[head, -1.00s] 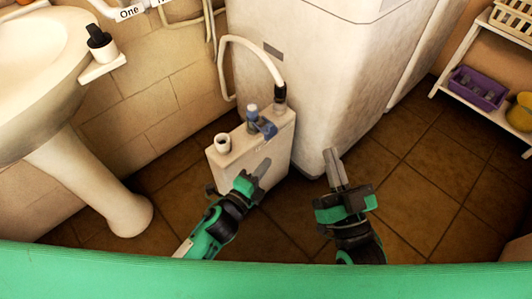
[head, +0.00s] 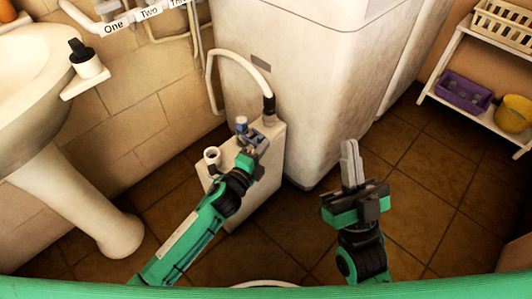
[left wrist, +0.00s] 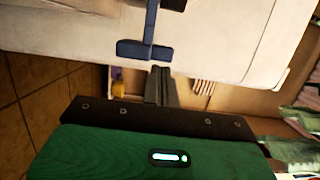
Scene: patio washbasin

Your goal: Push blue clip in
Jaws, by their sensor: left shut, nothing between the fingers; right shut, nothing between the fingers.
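The blue clip (left wrist: 146,49) shows in the left wrist view as a dark blue bar with a stem, against a pale box. In the head view, a blue part (head: 241,123) shows at the top of the white box (head: 262,184), with my left gripper over that area. My left gripper (head: 256,146) is shut and empty. Its fingertips (left wrist: 160,72) are just below the clip's bar in the left wrist view; I cannot tell whether they touch. My right gripper (head: 350,150) is shut and empty, in front of the large white cabinet, apart from the box.
A white hose (head: 238,55) runs into the box top, beside an open white spout (head: 211,155). The large white cabinet (head: 310,80) stands behind. A washbasin pedestal (head: 75,195) is at left, and a shelf with a purple basket (head: 463,95) at right. Tiled floor is clear at right.

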